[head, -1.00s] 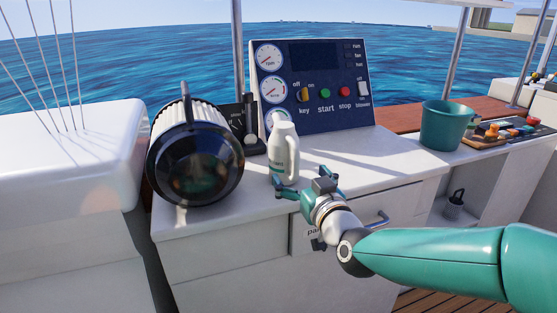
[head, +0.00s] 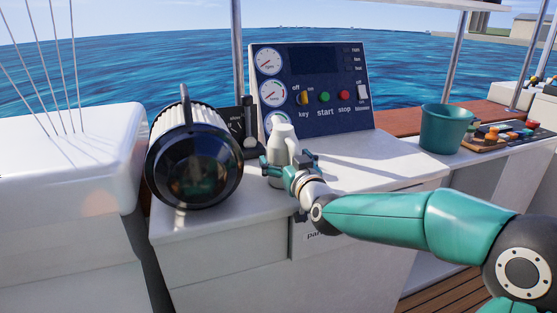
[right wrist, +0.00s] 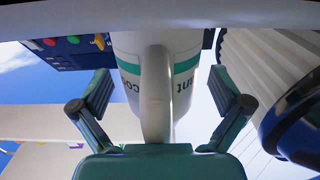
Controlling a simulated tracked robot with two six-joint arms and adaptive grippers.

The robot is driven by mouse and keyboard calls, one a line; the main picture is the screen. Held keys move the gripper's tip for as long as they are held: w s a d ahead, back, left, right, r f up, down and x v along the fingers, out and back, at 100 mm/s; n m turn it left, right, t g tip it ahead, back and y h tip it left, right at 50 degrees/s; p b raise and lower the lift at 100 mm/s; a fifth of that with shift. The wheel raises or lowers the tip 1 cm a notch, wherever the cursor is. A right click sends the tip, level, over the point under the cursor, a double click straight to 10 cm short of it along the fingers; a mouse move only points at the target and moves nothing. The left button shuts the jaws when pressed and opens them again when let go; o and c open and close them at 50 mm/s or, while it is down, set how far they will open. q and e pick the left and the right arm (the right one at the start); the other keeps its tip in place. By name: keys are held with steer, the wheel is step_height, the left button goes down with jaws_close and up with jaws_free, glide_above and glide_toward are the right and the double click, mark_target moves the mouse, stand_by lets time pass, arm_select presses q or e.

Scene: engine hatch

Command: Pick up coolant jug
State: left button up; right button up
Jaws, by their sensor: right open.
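The coolant jug (head: 283,142) is a white bottle with a handle and a teal-banded label. It stands upright on the white counter beside the black lamp. My right gripper (head: 284,163) is at the jug, in front of its lower part in the head view. In the right wrist view the jug (right wrist: 157,85) shows upside down, its handle towards the camera. The open fingers of my right gripper (right wrist: 165,108) stand on either side of it, with a gap at each side. The jug's lower part is partly hidden by the gripper in the head view. My left gripper is not in view.
The large black and white lamp (head: 194,165) stands close to the left of the jug. A blue control panel (head: 315,88) rises behind it. A teal bucket (head: 445,128) and a tray of small coloured items (head: 497,135) are to the right. The counter (head: 365,165) right of the jug is clear.

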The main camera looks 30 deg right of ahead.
steer(key=c, duration=1.7)
steer(key=shift+r, duration=0.15)
steer(key=shift+c, duration=0.5)
steer(key=shift+r, duration=0.15)
